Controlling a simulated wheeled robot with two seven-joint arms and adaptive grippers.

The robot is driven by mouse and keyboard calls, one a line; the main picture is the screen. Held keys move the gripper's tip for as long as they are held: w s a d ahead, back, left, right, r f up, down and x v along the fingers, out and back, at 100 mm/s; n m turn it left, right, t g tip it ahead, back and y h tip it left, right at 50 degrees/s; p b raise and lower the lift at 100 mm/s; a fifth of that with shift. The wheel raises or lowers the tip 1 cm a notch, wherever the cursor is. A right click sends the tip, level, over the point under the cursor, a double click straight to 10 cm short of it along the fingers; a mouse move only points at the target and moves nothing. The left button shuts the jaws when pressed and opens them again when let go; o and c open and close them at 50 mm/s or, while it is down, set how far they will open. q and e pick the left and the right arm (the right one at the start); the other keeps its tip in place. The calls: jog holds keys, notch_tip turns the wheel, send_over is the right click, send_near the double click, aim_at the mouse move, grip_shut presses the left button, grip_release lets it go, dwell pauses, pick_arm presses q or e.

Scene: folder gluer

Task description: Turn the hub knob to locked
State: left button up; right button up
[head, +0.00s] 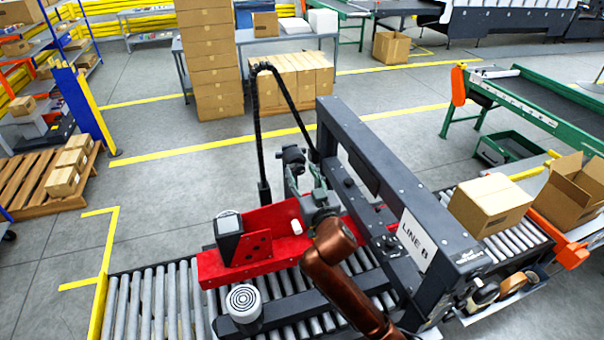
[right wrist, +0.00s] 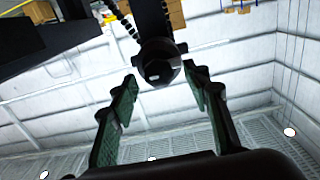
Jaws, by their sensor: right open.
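A dark round knob (head: 293,155), which I take to be the hub knob, stands beyond my right gripper at the far side of the dark machine frame. In the right wrist view the black knob (right wrist: 159,62) sits just ahead of the fingertips, roughly centred between them. My right gripper (head: 305,176) is open, its green-grey fingers apart on either side of the knob's line. In the right wrist view the gripper (right wrist: 160,80) shows nothing held. I cannot tell whether the fingers touch the knob or what setting it is at. My left gripper is not in view.
The dark beam marked "LINE B" (head: 385,180) stands close to the right of my arm. A red bracket (head: 270,232) and a roller conveyor (head: 150,298) lie below. A closed carton (head: 490,205) sits on the right rollers. Black cables (head: 258,130) rise behind the gripper.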

jog(key=c, duration=1.1)
jog(key=shift+c, duration=0.2)
jog(key=shift+n, duration=0.3)
jog(key=shift+r+n+p, duration=0.1)
jog(key=shift+n+p, duration=1.1)
jog(key=n+p, duration=0.3)
jog(key=n, duration=0.2)
jog(key=shift+a, duration=0.1)
jog(key=n+p, duration=0.3)
jog(key=n, duration=0.2)
jog(key=shift+n, duration=0.4)
jog(key=shift+a+f+n+p, duration=0.15)
jog(key=shift+n+p, duration=0.5)
jog(key=shift+n, duration=0.35)
jog(key=shift+d+f+n+p, duration=0.15)
jog(key=shift+n+p, duration=0.45)
jog(key=shift+n, duration=0.4)
jog(key=shift+s+a, duration=0.1)
